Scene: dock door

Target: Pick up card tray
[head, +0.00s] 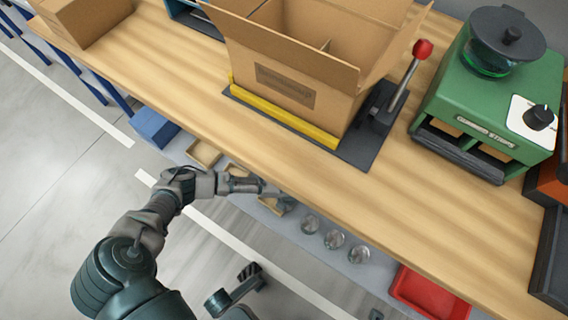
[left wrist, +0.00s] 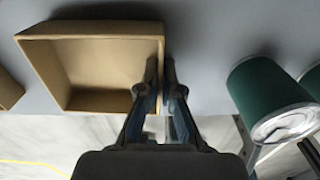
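The card tray is a shallow, open tan box. In the left wrist view the tray (left wrist: 92,28) fills the upper left and looks empty. In the head view a part of it (head: 282,207) shows on the shelf below the bench edge, partly hidden by my left gripper (head: 272,190). In the left wrist view my left gripper (left wrist: 161,75) has one finger inside the tray and one outside its right wall. The fingertips are close together with the wall between them. My right gripper (head: 233,288) is low in the head view, fingers apart, holding nothing visible.
Green cans with silver lids (left wrist: 275,98) stand right of the tray. Another tan tray (head: 204,153) and a red bin (head: 430,292) are also under the wooden bench (head: 400,205). A large carton (head: 290,70) and a green machine (head: 490,90) stand on the bench.

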